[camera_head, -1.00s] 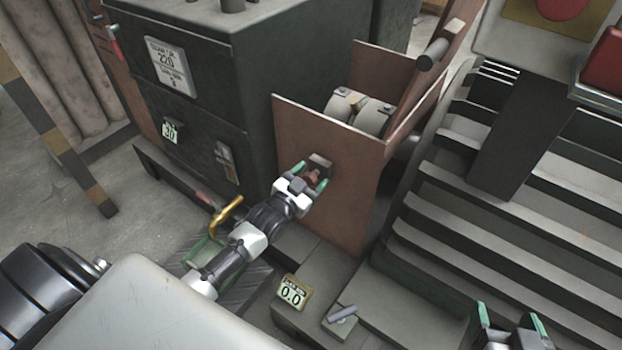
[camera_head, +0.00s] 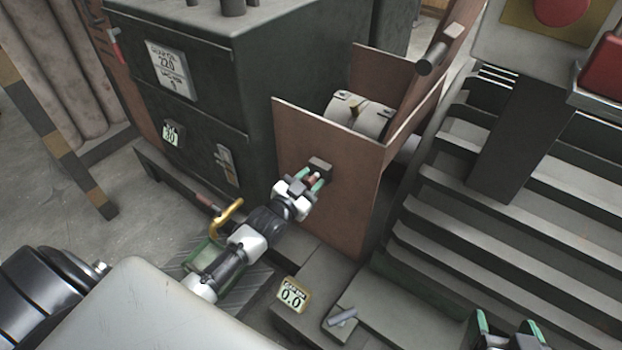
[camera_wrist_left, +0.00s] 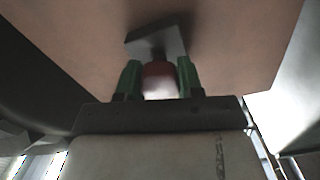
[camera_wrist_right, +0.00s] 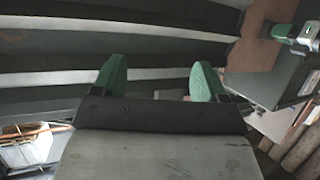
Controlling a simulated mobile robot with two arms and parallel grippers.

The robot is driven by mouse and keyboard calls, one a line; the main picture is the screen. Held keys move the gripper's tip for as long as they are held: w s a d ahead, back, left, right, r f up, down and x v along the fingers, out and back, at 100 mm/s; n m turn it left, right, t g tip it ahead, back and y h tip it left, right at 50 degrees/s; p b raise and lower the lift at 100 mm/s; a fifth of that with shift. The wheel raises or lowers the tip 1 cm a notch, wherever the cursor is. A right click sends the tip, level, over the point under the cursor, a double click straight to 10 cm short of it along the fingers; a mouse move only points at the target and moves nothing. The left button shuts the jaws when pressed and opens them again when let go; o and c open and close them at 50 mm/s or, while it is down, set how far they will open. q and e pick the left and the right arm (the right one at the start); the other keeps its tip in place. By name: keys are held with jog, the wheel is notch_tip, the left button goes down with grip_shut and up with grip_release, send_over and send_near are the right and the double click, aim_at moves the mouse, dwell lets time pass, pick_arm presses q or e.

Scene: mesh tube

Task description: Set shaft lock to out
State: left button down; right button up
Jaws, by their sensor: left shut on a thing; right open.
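My left gripper (camera_head: 312,180) is shut on a small reddish knob (camera_head: 313,179) in front of the brown panel (camera_head: 310,135). I take this knob for the shaft lock. In the left wrist view the dark red knob (camera_wrist_left: 158,72) sits between the green fingertips, just in front of a grey bracket (camera_wrist_left: 155,38) on the panel. A short dark gap or stem shows between knob and bracket. No label for the lock's position is legible. My right gripper (camera_wrist_right: 153,80) is open and empty, low at the right of the head view, facing grey step-like ribs.
A grey drum (camera_head: 372,122) sits behind the brown panel. A dark cabinet (camera_head: 205,75) stands left of it. A yellow-handled lever (camera_head: 228,215) is close to my left forearm. Grey ribs (camera_head: 480,215) fill the right side.

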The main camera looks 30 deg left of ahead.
aim_at(307, 185)
pick_arm(q)
jog(key=s+p, duration=0.1)
jog(key=s, duration=0.1)
jog(key=shift+s+a+p, duration=0.2)
jog(key=shift+s+p, duration=0.15)
jog(key=shift+p, duration=0.05)
jog(key=shift+f, duration=0.15)
pick_arm(e)
jog(key=s+d+f+g+h, duration=0.1)
jog(key=s+d+f+g, duration=0.1)
jog(key=s+f+g, duration=0.2)
jog(key=shift+s+d+f+g+h, duration=0.25)
jog(key=shift+s+f+g+h, duration=0.1)
jog(key=shift+s+g, duration=0.55)
pick_arm(q)
jog(key=shift+s, duration=0.1)
jog(key=c, duration=1)
grip_release()
jog(key=o, duration=0.3)
jog(key=shift+s, duration=0.1)
pick_arm(e)
jog(key=shift+r, duration=0.1)
